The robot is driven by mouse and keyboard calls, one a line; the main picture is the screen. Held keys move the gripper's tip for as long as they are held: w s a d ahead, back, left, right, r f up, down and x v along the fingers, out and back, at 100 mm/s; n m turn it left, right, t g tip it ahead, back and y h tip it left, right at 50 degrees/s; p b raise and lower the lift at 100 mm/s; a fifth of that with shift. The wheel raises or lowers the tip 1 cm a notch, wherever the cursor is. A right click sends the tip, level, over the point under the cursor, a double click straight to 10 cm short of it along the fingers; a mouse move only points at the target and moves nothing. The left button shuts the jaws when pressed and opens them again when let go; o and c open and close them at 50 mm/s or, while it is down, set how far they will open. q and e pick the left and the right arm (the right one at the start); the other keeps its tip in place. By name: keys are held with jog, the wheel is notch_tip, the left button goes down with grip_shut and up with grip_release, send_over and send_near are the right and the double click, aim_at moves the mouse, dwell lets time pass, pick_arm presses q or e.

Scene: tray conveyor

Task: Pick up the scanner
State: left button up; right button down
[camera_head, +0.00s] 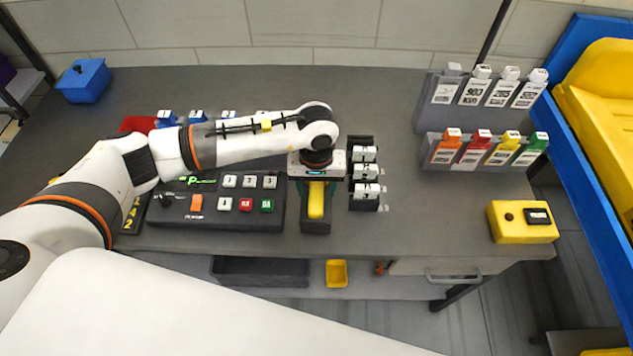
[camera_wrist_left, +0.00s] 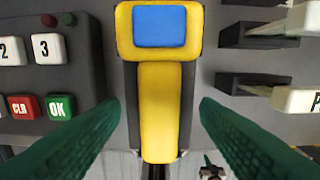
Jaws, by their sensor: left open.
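The yellow scanner (camera_head: 317,201) sits in a dark cradle (camera_head: 316,227) on the grey table, just right of the keypad panel. In the left wrist view the scanner (camera_wrist_left: 160,95) shows a blue window at its top and a plain yellow handle below. My left gripper (camera_head: 317,181) is over the scanner, pointing down. In the wrist view its green fingers (camera_wrist_left: 160,122) are apart, one on each side of the handle, with a gap on both sides. The gripper body hides the scanner's head in the head view. My right gripper is not in view.
The keypad panel (camera_head: 228,207) stands close left of the cradle. A dark rack with white-tagged items (camera_head: 365,172) stands close right. A tag rack (camera_head: 480,112) and a yellow box (camera_head: 522,222) are farther right. Bare table lies between the racks.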

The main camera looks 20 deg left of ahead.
pick_arm(q)
jog(key=shift+f, duration=0.55)
jog(key=c, duration=1.2)
jog(key=shift+r, duration=0.1)
notch_tip(320, 180, up, 10)
jog(key=b, duration=0.3)
notch_tip(320, 180, up, 7)
jog(key=p, duration=0.2)
send_over(317, 192)
jog(key=shift+a, duration=0.1)
